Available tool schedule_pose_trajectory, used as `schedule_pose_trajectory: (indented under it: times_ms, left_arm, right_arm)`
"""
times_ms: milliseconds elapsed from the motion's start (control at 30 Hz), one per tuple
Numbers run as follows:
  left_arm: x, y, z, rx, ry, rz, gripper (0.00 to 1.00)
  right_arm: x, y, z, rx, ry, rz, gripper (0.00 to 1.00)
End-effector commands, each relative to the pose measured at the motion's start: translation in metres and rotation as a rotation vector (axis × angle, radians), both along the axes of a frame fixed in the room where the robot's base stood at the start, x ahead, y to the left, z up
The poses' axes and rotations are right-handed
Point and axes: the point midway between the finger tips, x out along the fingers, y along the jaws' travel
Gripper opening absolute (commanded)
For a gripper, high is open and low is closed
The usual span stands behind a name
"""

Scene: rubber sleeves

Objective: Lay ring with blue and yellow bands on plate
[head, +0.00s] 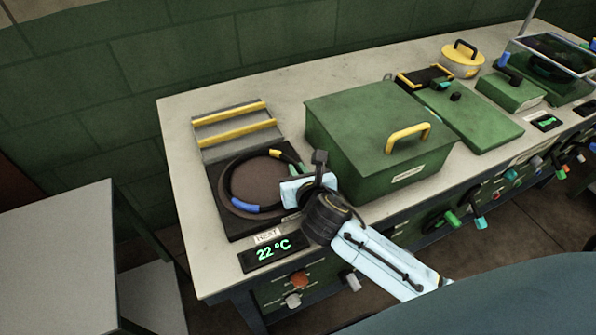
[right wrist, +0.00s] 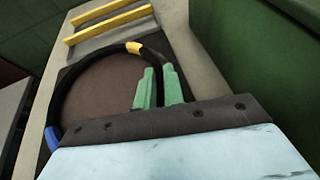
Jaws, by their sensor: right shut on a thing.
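The ring (head: 233,172) is a black hoop with a blue band and a yellow band. It also shows in the right wrist view (right wrist: 73,78). My right gripper (head: 297,172) is shut on the ring's right side; its green fingertips show in the right wrist view (right wrist: 160,88). The plate (head: 262,184) is a brown disc on a dark square base, and the ring lies over or around its edge. I cannot tell whether the ring touches the plate or is a little above it. The gripper hides part of the ring's right side. My left gripper is not in view.
A grey rack with yellow bars (head: 235,130) stands behind the plate. A green box with a yellow handle (head: 370,130) stands close on the right. A display (head: 272,252) reading 22 °C is in front. The bench's left edge (head: 182,215) is clear.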

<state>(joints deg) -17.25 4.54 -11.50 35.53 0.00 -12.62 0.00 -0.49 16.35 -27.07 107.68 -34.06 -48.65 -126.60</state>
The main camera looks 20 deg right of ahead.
Motion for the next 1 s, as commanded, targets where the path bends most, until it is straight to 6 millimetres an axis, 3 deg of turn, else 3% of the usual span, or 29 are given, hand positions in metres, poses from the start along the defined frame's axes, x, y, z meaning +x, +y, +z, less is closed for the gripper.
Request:
schedule_pose_trajectory:
  times_ms: [100,133,267,667,1000]
  left_arm:
    - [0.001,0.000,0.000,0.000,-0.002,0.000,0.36]
    - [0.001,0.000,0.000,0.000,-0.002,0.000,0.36]
    - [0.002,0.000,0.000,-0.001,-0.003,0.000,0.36]
    - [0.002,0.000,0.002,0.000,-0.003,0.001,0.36]
    - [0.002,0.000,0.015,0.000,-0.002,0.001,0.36]
  right_arm:
    - [0.000,0.000,-0.001,0.000,-0.001,0.001,0.00]
    - [0.000,0.000,-0.001,0.000,0.000,0.000,0.14]
    - [0.000,0.000,-0.001,0.000,0.000,0.000,0.31]
    - [-0.006,0.001,0.003,0.000,0.001,0.001,0.32]
    - [-0.069,0.009,0.030,0.001,0.002,0.003,0.32]
